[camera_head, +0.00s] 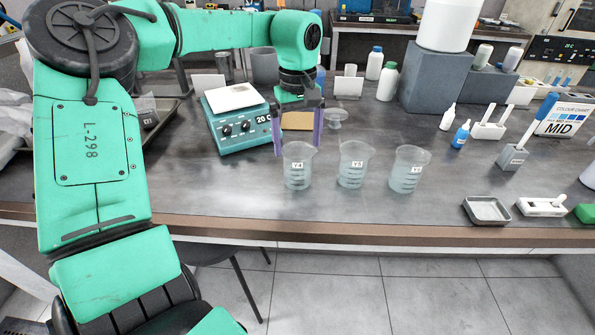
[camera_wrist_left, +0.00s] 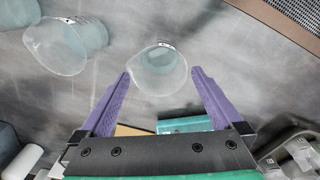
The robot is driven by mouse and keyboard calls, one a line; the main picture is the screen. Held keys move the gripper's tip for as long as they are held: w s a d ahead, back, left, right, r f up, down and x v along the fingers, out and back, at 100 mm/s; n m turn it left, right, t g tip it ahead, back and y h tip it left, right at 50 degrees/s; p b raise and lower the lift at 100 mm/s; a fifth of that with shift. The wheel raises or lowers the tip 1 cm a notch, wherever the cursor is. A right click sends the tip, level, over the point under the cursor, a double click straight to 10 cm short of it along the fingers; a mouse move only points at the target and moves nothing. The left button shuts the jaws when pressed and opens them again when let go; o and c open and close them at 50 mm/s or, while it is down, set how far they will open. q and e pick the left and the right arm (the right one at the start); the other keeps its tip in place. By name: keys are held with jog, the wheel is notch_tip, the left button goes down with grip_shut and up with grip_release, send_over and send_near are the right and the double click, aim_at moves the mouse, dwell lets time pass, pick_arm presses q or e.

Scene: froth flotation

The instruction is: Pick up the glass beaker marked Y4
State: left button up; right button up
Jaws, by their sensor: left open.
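The glass beaker marked Y4 (camera_head: 298,180) stands upright on the dark bench, leftmost of three similar beakers, with clear liquid low in it. My left gripper (camera_head: 297,144) is open, its purple fingers just behind and above the beaker's rim in the head view. In the left wrist view the beaker (camera_wrist_left: 160,74) lies ahead, centred between the spread fingertips of the gripper (camera_wrist_left: 160,74). I cannot tell whether a finger touches it. My right gripper is not in view.
The beaker marked Y5 (camera_head: 352,174) and a third beaker (camera_head: 407,176) stand in a row to the right. A teal balance (camera_head: 240,138) is behind to the left. The bench's front edge (camera_head: 330,229) is close. A metal tray (camera_head: 487,211) lies at right.

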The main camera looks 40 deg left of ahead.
aim_at(298, 168)
pick_arm(q)
notch_tip(298, 168, down, 8)
jog(key=shift+f+p, duration=0.2)
jog(key=shift+p, duration=0.7)
jog(key=shift+w+f, duration=0.15)
jog(key=shift+f, duration=0.05)
jog(key=shift+r, duration=0.1)
jog(key=c, duration=1.4)
